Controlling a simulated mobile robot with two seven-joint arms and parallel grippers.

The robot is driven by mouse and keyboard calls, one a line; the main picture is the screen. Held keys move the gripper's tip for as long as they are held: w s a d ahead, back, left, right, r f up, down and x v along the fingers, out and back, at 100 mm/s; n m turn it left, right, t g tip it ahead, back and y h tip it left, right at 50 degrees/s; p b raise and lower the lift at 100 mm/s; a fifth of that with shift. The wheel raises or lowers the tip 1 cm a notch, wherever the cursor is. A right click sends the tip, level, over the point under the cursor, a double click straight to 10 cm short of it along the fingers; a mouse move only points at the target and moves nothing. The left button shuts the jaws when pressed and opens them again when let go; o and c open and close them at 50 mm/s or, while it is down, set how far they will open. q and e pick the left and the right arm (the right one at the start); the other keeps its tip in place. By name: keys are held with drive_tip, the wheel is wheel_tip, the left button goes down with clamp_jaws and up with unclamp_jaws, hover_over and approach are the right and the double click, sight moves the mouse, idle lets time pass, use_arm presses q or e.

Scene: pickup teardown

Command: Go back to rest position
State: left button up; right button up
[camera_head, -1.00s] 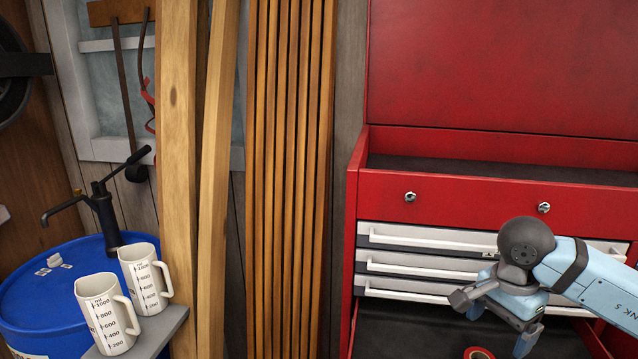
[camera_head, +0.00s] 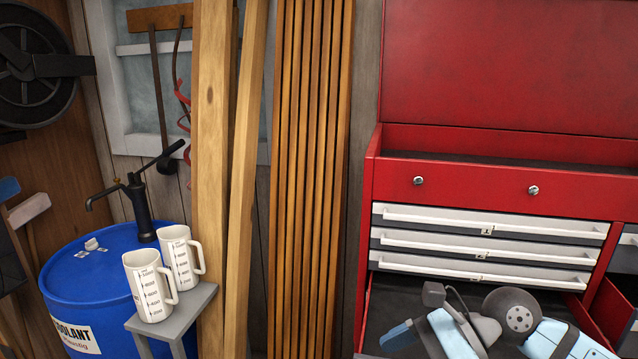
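My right gripper (camera_head: 420,320) is low in the picture, in front of the open lower part of the red tool chest (camera_head: 450,175). Its arm comes in from the lower right. It is seen from above and partly cut off by the bottom edge. I cannot make out whether its fingers are apart, and no held object shows. My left gripper is out of view.
The chest has three shut white-fronted drawers (camera_head: 480,240) above a dark open space (camera_head: 385,300). On the left, two measuring jugs (camera_head: 150,285) stand on a grey stand (camera_head: 185,308) beside a blue drum (camera_head: 90,285) with a pump. Wooden boards (camera_head: 310,150) lean between.

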drive_tip(key=s+a+r+m+t+y, duration=0.1)
drive_tip(key=a+r+m+t+y, duration=0.3)
drive_tip(key=r+m+t+y, duration=0.55)
drive_tip(key=w+d+f+m+t+h, duration=0.1)
drive_tip(key=d+f+m+t+h, duration=0.7)
drive_tip(key=m, duration=0.9)
drive_tip(key=w+d+f+m+t+h, duration=0.15)
drive_tip(key=d+f+m+h, duration=0.35)
drive_tip(key=m+h, duration=0.95)
drive_tip(key=s+d+f+m+g+y, duration=0.1)
drive_tip(key=s+d+f+m+g, duration=0.1)
drive_tip(key=s+f+m+g, duration=0.65)
drive_tip(key=s+d+f+m+g, duration=0.3)
drive_tip(key=s+f+m+g, duration=0.25)
drive_tip(key=s+f, duration=0.55)
use_arm(q)
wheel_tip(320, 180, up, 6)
drive_tip(key=p, duration=0.6)
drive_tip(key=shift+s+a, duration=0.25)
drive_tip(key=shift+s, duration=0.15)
use_arm(e)
drive_tip(key=w+a+f+n+t+y, duration=0.1)
drive_tip(key=w+a+f+t+y, duration=0.2)
drive_tip(key=a+t, duration=0.3)
drive_tip(key=shift+w+a+f+n+t, duration=0.4)
drive_tip(key=shift+w+f+t, duration=0.1)
drive_tip(key=shift+w+f, duration=0.35)
drive_tip(key=shift+d, duration=0.1)
